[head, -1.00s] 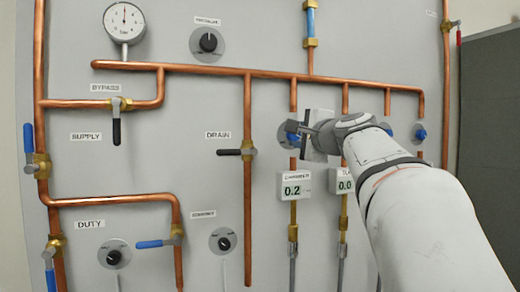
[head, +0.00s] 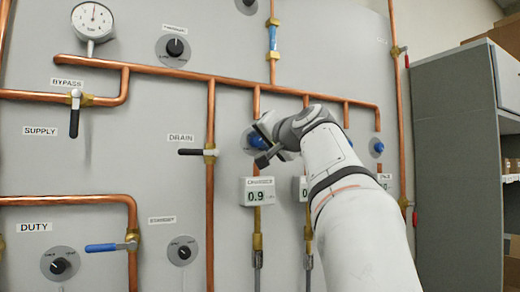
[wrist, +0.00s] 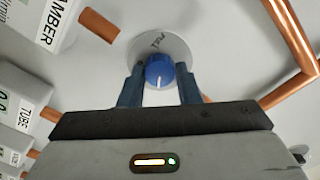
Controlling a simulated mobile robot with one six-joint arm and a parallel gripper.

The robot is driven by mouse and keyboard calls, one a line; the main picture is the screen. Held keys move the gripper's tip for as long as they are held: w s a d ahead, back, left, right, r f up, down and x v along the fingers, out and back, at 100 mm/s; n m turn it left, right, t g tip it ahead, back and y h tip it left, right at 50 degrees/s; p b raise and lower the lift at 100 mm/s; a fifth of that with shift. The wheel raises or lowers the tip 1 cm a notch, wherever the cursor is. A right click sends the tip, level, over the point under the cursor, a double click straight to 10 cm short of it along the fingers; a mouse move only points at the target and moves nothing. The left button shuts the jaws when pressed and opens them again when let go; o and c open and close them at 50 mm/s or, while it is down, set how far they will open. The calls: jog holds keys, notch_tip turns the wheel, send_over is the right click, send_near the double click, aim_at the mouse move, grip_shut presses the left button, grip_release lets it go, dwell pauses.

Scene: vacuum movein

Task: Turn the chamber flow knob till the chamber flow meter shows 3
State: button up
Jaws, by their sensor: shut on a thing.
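The blue chamber flow knob (head: 257,140) sits on a round grey plate above the chamber meter. In the wrist view the knob (wrist: 159,72) shows a white pointer line between the two fingers. My gripper (wrist: 159,82) is shut on the knob, one finger at each side. In the head view my gripper (head: 262,143) covers part of the knob. The chamber flow meter (head: 257,191) is a white box that reads 0.9.
A second meter (head: 302,189) is partly hidden behind my arm. Another blue knob (head: 378,147) is to the right. Copper pipes (head: 211,120) run across the panel, with the black drain lever (head: 190,152) to the left. Grey shelving (head: 455,150) stands at the right.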

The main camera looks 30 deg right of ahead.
jog(key=shift+f+n+b, duration=0.1)
jog(key=shift+n+b, duration=0.4)
jog(key=shift+n, duration=0.5)
jog(key=o, duration=1)
jog(key=shift+c, duration=0.2)
jog(key=s+b, duration=0.1)
jog(key=s, duration=0.6)
jog(key=shift+s, duration=0.4)
jog(key=shift+d, duration=0.1)
